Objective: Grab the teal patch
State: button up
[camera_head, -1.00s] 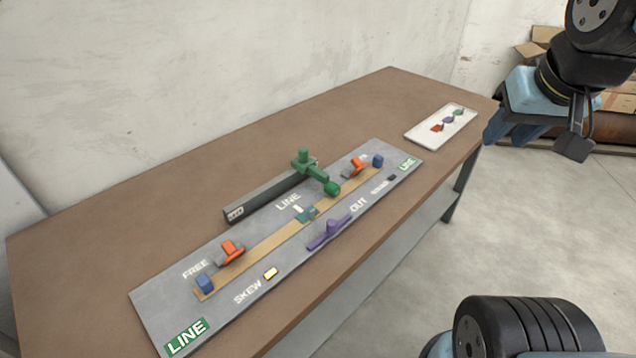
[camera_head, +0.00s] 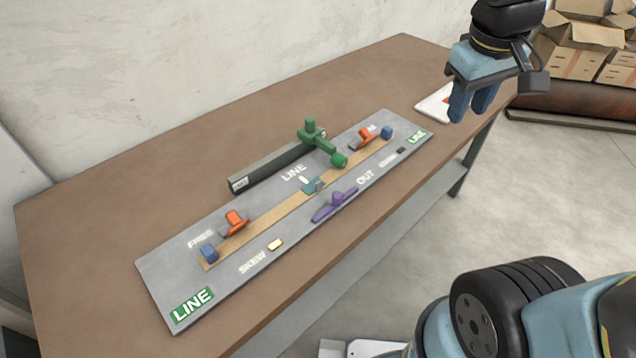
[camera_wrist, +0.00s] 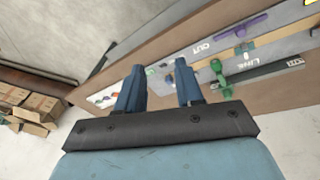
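The teal patch (camera_head: 314,186) is a small piece on the tan strip (camera_head: 270,219) in the middle of the grey LINE board (camera_head: 158,275). It also shows, small, in the wrist view (camera_wrist: 241,47). My gripper (camera_head: 473,106) hangs above the far right end of the table, well to the right of the patch. Its two blue fingers are apart, with nothing between them, in the wrist view (camera_wrist: 160,72).
A green arm (camera_head: 318,139) on a dark bar (camera_head: 270,166) stands behind the strip, its knob near the patch. Orange clips (camera_head: 235,220) and blue blocks (camera_head: 208,253) flank it. A purple handle (camera_head: 335,205) lies in front. A white tray (camera_head: 428,107) is partly behind my gripper.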

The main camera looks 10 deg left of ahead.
jog(key=w+a+f+n+h, duration=0.25)
jog(key=a+f+n, duration=0.35)
jog(key=a, duration=0.3)
jog(key=w+a+f+n+h, duration=0.1)
jog(key=a+f+n+h, duration=0.4)
jog(key=a, duration=0.4)
jog(key=s+a+f+n+t, duration=0.3)
jog(key=a+f+n+t, duration=0.1)
jog(key=a+f+n, duration=0.4)
jog(key=n+t, duration=0.4)
send_near(316, 185)
jog(key=x, duration=0.3)
jog(key=shift+d+f, duration=0.1)
jog(key=shift+f, duration=0.2)
jog(key=shift+x, duration=2.65)
jog(key=shift+w+r, duration=0.1)
jog(key=shift+r, duration=0.05)
grip_shut()
